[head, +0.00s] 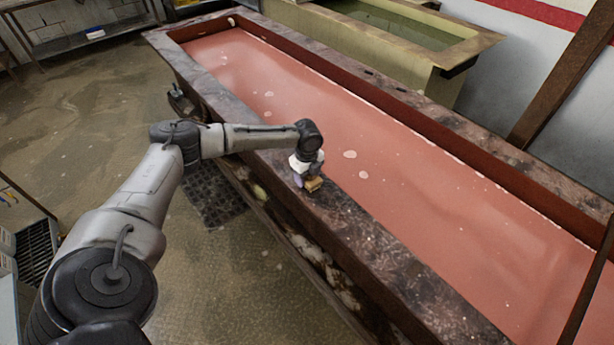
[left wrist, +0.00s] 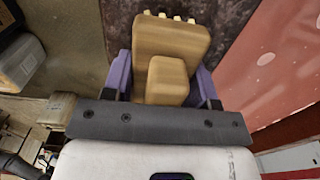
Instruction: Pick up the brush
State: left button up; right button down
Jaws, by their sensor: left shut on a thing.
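The brush (head: 314,184) is a small tan block at the near edge of the long vat, by the tip of my left arm. In the left wrist view the brush (left wrist: 172,45) shows a wooden body with a raised block and a few pale tufts at its far end. My left gripper (head: 305,180) is shut on it, with a purple finger on each side of the raised block; the gripper also shows in the left wrist view (left wrist: 165,80). Whether the brush touches the rim is hard to tell. My right gripper is not in view.
The long vat (head: 400,255) has a wide, stained rim and holds pinkish-red liquid (head: 330,120) with pale spots. A yellowish tank (head: 385,60) with green liquid stands behind it. A dark grate (head: 208,195) lies on the floor, and open floor (head: 235,270) is at the near left.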

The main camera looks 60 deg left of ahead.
pick_arm(q)
jog(key=shift+r, duration=0.5)
jog(key=r, duration=0.3)
jog(key=shift+w+d+r, duration=0.2)
jog(key=shift+w+d, duration=0.15)
jog(key=w+d+r+p, duration=0.1)
jog(key=w+d+r, duration=0.5)
jog(key=w+d, duration=0.1)
jog(key=shift+d+r, duration=0.15)
jog(key=shift+d, duration=0.3)
